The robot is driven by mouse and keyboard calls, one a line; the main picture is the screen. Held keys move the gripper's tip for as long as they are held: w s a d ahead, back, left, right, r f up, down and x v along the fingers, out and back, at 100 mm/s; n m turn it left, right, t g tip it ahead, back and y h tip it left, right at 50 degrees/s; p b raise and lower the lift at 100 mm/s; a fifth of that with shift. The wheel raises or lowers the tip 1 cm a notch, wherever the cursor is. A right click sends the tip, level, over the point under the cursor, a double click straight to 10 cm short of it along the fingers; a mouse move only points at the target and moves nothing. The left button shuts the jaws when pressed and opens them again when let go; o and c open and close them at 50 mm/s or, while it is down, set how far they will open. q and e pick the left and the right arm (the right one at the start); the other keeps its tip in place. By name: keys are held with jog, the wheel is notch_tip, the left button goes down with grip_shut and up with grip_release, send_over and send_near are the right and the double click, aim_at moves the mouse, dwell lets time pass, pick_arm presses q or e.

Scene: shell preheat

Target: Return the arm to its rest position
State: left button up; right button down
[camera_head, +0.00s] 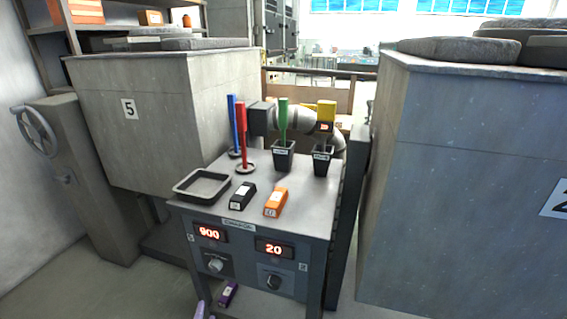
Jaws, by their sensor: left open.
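My left gripper (204,312) shows only as small lavender tips at the bottom edge of the head view, in front of the control table (325,195) and below its top. The tips are apart and nothing shows between them. The rest of the left arm is out of the picture. My right gripper is not in view. The table's front panel has two lit red displays, one reading 900 (210,233) and one reading 20 (273,248), with a knob below each.
On the table are an empty grey tray (183,195), a black block (242,196), an orange block (276,202), coloured upright tools and two black cups. Large grey blocks stand on both sides (150,110) (470,190).

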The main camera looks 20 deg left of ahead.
pick_arm(q)
jog(key=w+d+r+m+g+h, duration=0.1)
jog(key=w+d+m+g+h, duration=0.1)
jog(key=d+m+h, duration=0.45)
jog(key=w+d+r+m+g+h, duration=0.15)
jog(key=d+m+h, duration=0.25)
jog(key=d+m, duration=0.45)
jog(key=s+a+r+m+g+y, duration=0.1)
jog(key=s+a+m+g+y, duration=0.15)
jog(key=s+m+g, duration=0.3)
jog(key=s+a+m+g+y, duration=0.1)
jog(key=s+a+m+g, duration=0.3)
jog(key=m, duration=0.3)
jog(key=s+f+g, duration=0.1)
jog(key=s+f, duration=0.1)
jog(key=f, duration=1)
jog(key=s+f, duration=0.3)
jog(key=f, duration=1)
jog(key=s+a+f+g, duration=0.1)
jog(key=s+a+f, duration=0.1)
jog(key=s+f, duration=1.15)
notch_tip(320, 180, up, 16)
jog(key=s+p, duration=0.2)
jog(key=p, duration=1.2)
jog(key=shift+a+p, duration=0.2)
jog(key=shift+p, duration=0.2)
